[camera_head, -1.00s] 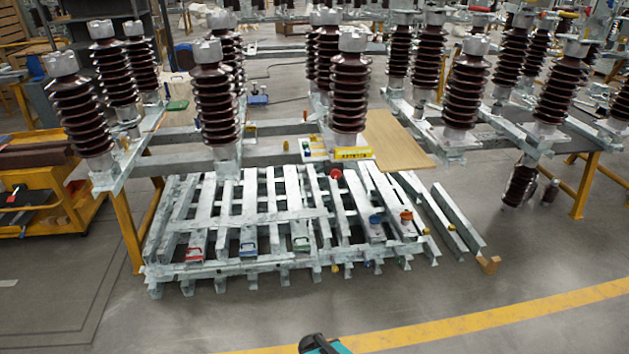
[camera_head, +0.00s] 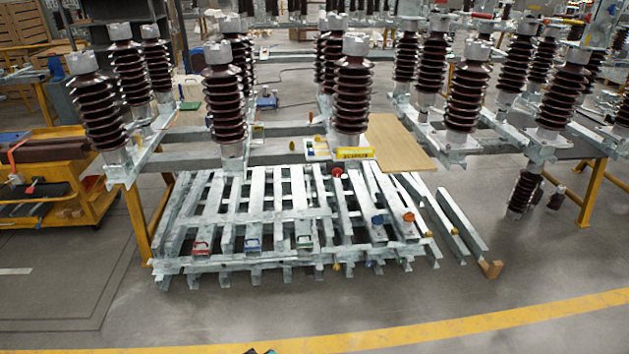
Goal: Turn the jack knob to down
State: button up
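No part is clearly marked as the jack knob. Several small coloured knobs sit on the grey metal slatted frames on the floor: a red knob (camera_head: 337,171) at the back, a blue knob (camera_head: 377,219) and an orange knob (camera_head: 408,217) at the front right. Red (camera_head: 201,247), blue (camera_head: 252,244) and green (camera_head: 304,241) handle-like parts sit along the front left. Which way any knob is turned is too small to tell. My gripper cannot be made out; only a small dark tip of something shows at the bottom edge.
Brown ribbed insulators (camera_head: 352,95) stand on steel frames with yellow legs behind the slatted stack (camera_head: 290,215). A yellow cart (camera_head: 60,200) is at the left. A small brown block (camera_head: 490,268) lies at the right. The floor before the stack is clear, crossed by a yellow line (camera_head: 480,329).

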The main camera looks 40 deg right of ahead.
aim_at(337, 172)
jog(key=i, duration=0.95)
jog(key=u, duration=0.15)
jog(key=k, duration=0.9)
jog(key=z, duration=0.2)
jog(key=i, duration=0.8)
jog(key=u, duration=0.05)
